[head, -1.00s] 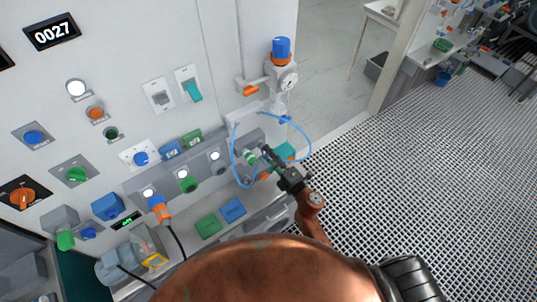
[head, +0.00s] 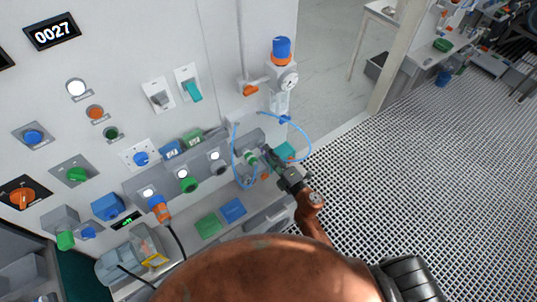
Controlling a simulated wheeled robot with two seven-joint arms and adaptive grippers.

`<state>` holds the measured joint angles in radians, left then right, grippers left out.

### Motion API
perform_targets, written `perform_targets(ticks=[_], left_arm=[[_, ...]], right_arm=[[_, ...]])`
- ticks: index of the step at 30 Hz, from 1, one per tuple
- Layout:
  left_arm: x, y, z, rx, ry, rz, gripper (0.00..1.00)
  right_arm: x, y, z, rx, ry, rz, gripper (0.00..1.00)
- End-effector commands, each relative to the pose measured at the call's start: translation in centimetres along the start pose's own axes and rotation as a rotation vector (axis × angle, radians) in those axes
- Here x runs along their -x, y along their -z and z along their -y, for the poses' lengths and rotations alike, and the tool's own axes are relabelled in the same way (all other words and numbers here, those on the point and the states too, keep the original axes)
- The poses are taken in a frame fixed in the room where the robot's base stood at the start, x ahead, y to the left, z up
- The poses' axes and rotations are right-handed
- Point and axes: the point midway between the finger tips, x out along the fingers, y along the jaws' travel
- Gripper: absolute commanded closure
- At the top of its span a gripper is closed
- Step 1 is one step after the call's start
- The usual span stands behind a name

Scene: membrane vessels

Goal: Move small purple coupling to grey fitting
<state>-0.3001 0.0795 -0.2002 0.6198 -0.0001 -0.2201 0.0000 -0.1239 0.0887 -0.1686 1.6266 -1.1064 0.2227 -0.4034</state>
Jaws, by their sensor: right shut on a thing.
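My right gripper (head: 266,153) is shut at the wall panel, in front of a grey block with ports. The small thing between its fingertips is too small and covered to make out. No purple colour shows clearly, so I cannot point out the small purple coupling. A thin blue hose (head: 309,146) loops around the gripper. A green and white fitting (head: 250,158) sits just left of the fingertips; I cannot tell whether they touch. A grey round fitting (head: 217,157) with a pale centre is on the grey block further left. My left gripper is not in view.
A gauge (head: 288,81) with a blue-topped regulator (head: 281,50) stands above the gripper. Green (head: 208,226) and blue (head: 233,209) blocks lie on the ledge below. An orange plug (head: 160,209) with a black cable is to the left. Grated floor to the right is open.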

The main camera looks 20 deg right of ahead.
Motion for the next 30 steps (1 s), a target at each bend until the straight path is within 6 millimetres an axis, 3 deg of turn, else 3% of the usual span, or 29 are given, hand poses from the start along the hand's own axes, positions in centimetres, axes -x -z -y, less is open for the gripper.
perform_targets(ticks=[15, 16, 24, 30], left_arm=[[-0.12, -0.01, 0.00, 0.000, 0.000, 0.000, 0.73], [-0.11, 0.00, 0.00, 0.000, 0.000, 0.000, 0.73], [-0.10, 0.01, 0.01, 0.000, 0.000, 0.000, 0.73], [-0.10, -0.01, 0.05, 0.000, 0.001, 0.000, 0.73]], right_arm=[[-1.01, 0.03, 0.04, 0.000, 0.000, 0.000, 1.00], [-0.97, 0.02, 0.04, 0.000, 0.000, 0.000, 0.72], [-0.95, 0.02, 0.04, 0.000, 0.000, 0.000, 0.54], [-0.94, 0.01, 0.06, 0.000, 0.001, 0.000, 0.54]])
